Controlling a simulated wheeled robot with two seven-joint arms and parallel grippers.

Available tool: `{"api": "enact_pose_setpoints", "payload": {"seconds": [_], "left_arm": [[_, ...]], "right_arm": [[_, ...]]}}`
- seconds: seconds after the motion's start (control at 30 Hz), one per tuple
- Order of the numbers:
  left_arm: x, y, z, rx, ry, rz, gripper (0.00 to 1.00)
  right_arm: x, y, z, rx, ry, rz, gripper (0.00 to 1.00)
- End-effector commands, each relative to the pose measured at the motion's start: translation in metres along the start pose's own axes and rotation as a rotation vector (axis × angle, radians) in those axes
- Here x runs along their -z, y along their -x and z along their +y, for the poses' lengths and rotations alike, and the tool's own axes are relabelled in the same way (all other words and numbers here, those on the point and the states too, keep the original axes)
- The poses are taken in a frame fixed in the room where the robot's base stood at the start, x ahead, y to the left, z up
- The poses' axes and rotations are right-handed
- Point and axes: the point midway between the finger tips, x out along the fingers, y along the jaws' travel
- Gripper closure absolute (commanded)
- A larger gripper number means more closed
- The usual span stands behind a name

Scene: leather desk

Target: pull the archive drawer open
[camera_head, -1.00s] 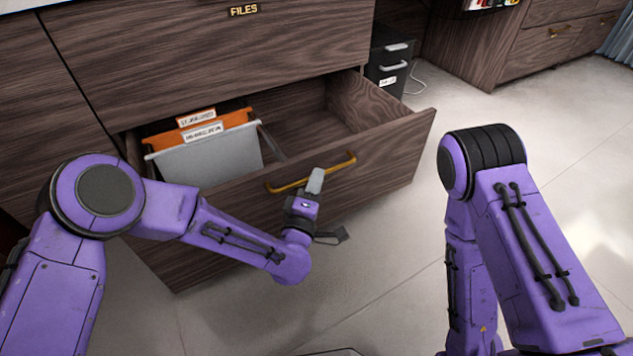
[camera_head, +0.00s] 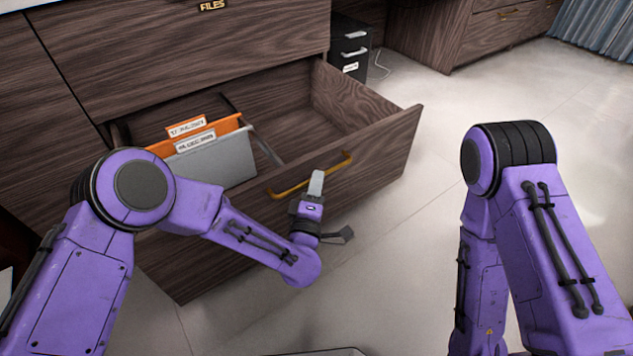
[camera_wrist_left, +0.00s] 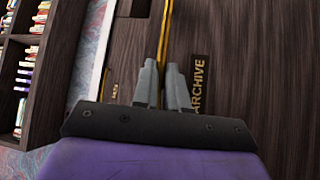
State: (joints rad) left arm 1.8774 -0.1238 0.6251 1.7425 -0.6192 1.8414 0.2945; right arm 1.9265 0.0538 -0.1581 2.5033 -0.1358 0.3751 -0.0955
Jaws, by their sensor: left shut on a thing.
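The archive drawer (camera_head: 345,190) is a dark wood drawer, pulled well out of the desk, with its inside showing. A brass bar handle (camera_head: 334,168) runs along its front. My left gripper (camera_head: 316,184) is at the handle. In the left wrist view, the two grey fingers (camera_wrist_left: 161,88) are closed around the brass handle (camera_wrist_left: 165,40). The ARCHIVE label (camera_wrist_left: 199,85) shows on the drawer front beside them. My right gripper is out of view; only my right arm shows at the right.
Inside the drawer hang an orange folder (camera_head: 160,149) and a grey folder (camera_head: 225,164). The closed FILES drawer (camera_head: 180,50) is above. A black cabinet (camera_head: 350,50) stands behind on the right. The pale floor (camera_head: 440,110) right of the drawer is clear.

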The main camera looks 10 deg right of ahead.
Motion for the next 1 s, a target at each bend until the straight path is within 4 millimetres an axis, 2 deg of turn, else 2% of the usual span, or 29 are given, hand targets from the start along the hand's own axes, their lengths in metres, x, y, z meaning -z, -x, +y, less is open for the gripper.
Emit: {"api": "enact_pose_setpoints", "payload": {"seconds": [0.47,0.5,0.53,0.57,0.87,1.0], "left_arm": [[0.002,0.0,0.001,-0.002,0.0,0.009,1.0],[0.002,0.0,0.001,-0.002,0.0,0.009,0.74],[0.002,0.0,0.001,-0.002,0.0,0.008,0.65],[0.002,0.0,0.001,-0.001,0.0,0.008,0.62],[0.0,0.003,0.001,0.0,0.0,0.004,0.62],[0.0,0.024,0.004,0.002,-0.002,0.001,0.62]], "right_arm": [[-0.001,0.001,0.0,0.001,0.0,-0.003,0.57],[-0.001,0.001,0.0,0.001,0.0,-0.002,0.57],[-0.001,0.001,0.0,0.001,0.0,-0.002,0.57],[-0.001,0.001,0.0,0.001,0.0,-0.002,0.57],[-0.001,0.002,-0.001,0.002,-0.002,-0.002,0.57],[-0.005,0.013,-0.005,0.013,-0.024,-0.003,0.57]]}}
